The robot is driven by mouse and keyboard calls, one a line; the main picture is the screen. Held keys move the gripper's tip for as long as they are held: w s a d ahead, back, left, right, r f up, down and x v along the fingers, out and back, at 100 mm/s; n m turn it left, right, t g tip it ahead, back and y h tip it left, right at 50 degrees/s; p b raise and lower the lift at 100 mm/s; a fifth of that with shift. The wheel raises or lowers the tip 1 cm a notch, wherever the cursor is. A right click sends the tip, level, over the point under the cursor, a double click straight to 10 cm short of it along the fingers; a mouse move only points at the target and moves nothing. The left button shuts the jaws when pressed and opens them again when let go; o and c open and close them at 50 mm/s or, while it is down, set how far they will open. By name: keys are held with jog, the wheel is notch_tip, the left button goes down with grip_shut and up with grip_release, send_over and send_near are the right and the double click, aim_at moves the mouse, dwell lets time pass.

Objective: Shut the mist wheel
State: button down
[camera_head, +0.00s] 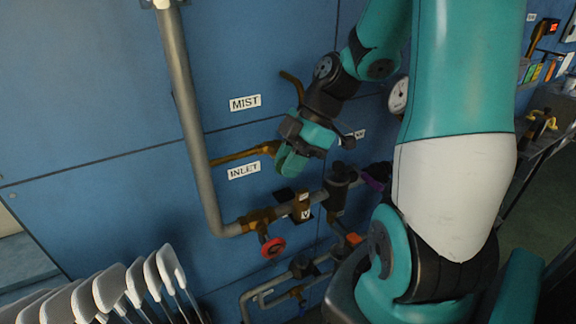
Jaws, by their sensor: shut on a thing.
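The MIST label (245,103) is on the blue wall panel, above a thin brass pipe (238,156) that runs right from the upright grey pipe to a brass valve body (268,148). My gripper (287,158) is at the right end of this valve, shut around what I take to be the mist wheel. The fingers and wrist hide the wheel, so its shape and how far it is turned cannot be seen.
Below, the INLET label (244,170) is above a brass valve with a red wheel (273,248). A grey pipe (190,110) stands left of my gripper. A pressure gauge (398,95) is behind my arm. Several pale sock boards (110,287) stand at lower left.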

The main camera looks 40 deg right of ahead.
jog(key=y+b, duration=0.1)
jog(key=y, duration=0.1)
jog(key=f+t+y+b, duration=0.1)
jog(key=y, duration=0.1)
jog(key=shift+d, duration=0.15)
jog(key=t+y+b, duration=0.1)
jog(key=y, duration=0.2)
jog(key=shift+r+y+p, duration=0.2)
jog(key=shift+y+p, duration=0.1)
jog(key=shift+y, duration=0.5)
jog(key=shift+r+t+y+p, duration=0.1)
jog(key=shift+t+y+p, duration=0.3)
jog(key=shift+y+p, duration=0.45)
jog(key=p, duration=0.3)
jog(key=shift+a+y, duration=0.2)
jog(key=shift+y, duration=0.15)
jog(key=shift+f+t+p, duration=0.2)
jog(key=shift+t+p, duration=0.1)
jog(key=shift+p, duration=0.15)
jog(key=shift+f+y, duration=0.1)
jog(key=shift+y, duration=0.2)
jog(key=shift+f, duration=0.1)
jog(key=c, duration=1.1)
grip_release()
